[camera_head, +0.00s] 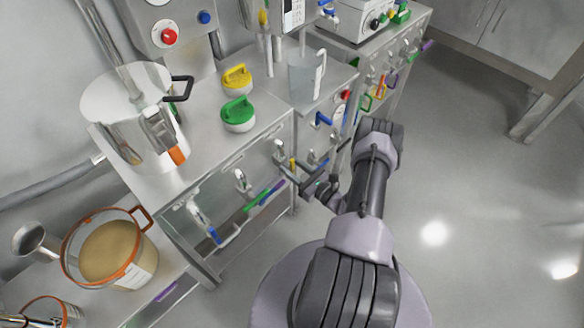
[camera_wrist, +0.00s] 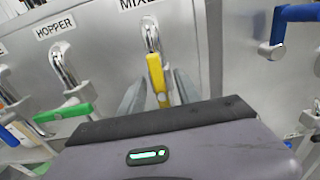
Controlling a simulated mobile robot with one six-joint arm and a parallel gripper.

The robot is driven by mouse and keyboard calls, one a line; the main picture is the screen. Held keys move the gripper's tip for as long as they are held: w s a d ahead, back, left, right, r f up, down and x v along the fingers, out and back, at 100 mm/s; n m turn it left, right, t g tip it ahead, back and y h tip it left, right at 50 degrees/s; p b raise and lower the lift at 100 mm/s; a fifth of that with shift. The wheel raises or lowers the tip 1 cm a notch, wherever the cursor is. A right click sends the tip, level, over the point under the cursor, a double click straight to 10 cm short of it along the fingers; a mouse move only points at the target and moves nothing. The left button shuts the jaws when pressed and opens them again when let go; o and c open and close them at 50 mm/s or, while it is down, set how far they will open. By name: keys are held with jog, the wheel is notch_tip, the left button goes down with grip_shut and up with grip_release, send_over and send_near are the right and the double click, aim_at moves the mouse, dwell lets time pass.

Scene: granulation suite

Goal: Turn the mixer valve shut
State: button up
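The mixer valve shows in the wrist view as a chrome spout (camera_wrist: 150,35) with a yellow lever (camera_wrist: 157,76) under a partly cut-off label starting "MIX". The lever hangs down, slightly tilted. In the head view the yellow lever (camera_head: 292,165) is small on the cabinet front. My gripper (camera_wrist: 158,92) is open, with one finger on each side of the lever and a visible gap to it; I cannot tell whether either finger touches. The wrist housing hides the area below. In the head view my gripper (camera_head: 308,184) is close to the cabinet front.
Left of the mixer valve is the hopper valve with a green lever (camera_wrist: 62,112). A blue-handled valve (camera_wrist: 278,28) is on the right. Open floor lies to the right.

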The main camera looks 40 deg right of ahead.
grip_shut()
jog(key=m, duration=0.4)
jog(key=shift+d, duration=0.2)
jog(key=m, duration=0.4)
jog(key=shift+d+f+m, duration=0.2)
jog(key=shift+m, duration=0.2)
jog(key=m, duration=0.4)
jog(key=shift+d+f, duration=0.1)
jog(key=shift+f, duration=0.05)
jog(key=shift+f+m, duration=0.15)
jog(key=shift+m, duration=1.05)
jog(key=shift+f+m, duration=0.1)
jog(key=shift+m, duration=1.4)
